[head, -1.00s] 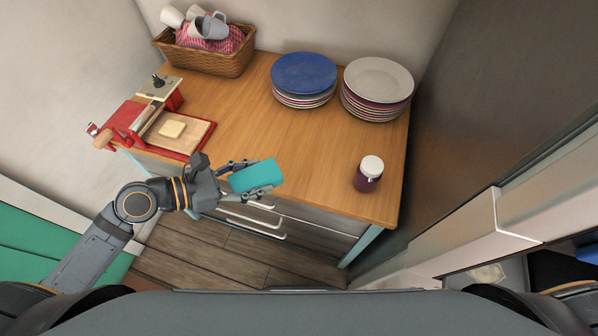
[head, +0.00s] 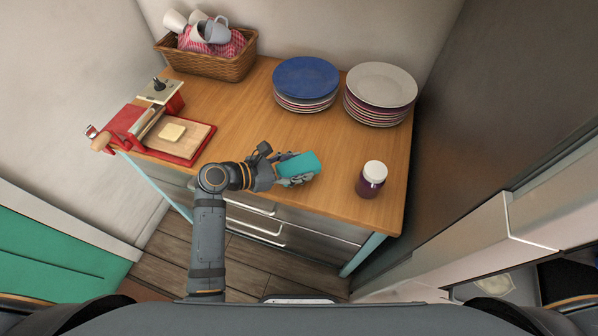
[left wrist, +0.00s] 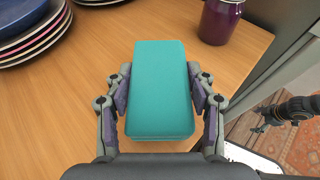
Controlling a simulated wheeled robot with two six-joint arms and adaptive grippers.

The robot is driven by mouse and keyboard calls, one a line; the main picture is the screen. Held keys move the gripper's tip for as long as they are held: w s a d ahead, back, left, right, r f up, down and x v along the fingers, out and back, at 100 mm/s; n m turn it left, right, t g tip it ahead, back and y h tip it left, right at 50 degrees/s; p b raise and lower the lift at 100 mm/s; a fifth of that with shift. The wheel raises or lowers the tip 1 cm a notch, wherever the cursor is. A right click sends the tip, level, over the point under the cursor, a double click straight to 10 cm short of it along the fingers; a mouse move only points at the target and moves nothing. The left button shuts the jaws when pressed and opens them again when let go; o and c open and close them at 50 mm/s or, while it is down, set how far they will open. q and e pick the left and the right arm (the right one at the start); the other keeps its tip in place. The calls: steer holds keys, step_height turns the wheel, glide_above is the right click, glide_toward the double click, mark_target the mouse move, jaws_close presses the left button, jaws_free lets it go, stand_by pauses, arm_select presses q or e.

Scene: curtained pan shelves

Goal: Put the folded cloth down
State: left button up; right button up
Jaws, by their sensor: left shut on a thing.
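The folded cloth (head: 298,165) is a teal block with rounded edges. My left gripper (head: 290,172) is shut on it at the front part of the wooden counter in the head view. In the left wrist view the cloth (left wrist: 161,85) lies between the two fingers of my left gripper (left wrist: 161,98), one on each long side. Wooden counter top (left wrist: 235,65) shows around the cloth there. I cannot tell whether its underside touches the wood.
A dark jar with a white lid (head: 371,179) stands right of the cloth. Plate stacks (head: 305,77) (head: 381,85) stand behind. A red slicer with a board (head: 170,140) is at the left, and a wicker basket with cups (head: 215,62) at the back left. The counter's middle (head: 235,115) is clear.

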arm_select(q)
steer(key=shift+w+d+f, duration=0.1)
steer(key=shift+w+f, duration=0.05)
steer(key=shift+f, duration=0.85)
steer(key=shift+w+d+f, duration=0.1)
steer(key=shift+f, duration=0.9)
steer(key=o, duration=1.1)
steer(key=shift+f, duration=0.1)
steer(key=shift+o, duration=0.2)
steer(key=v, duration=1)
steer(key=shift+s+a, duration=0.2)
steer(key=shift+a, duration=0.05)
steer(key=shift+s+a+r, duration=0.3)
steer(key=shift+a+r, duration=0.2)
steer(key=shift+a, duration=0.1)
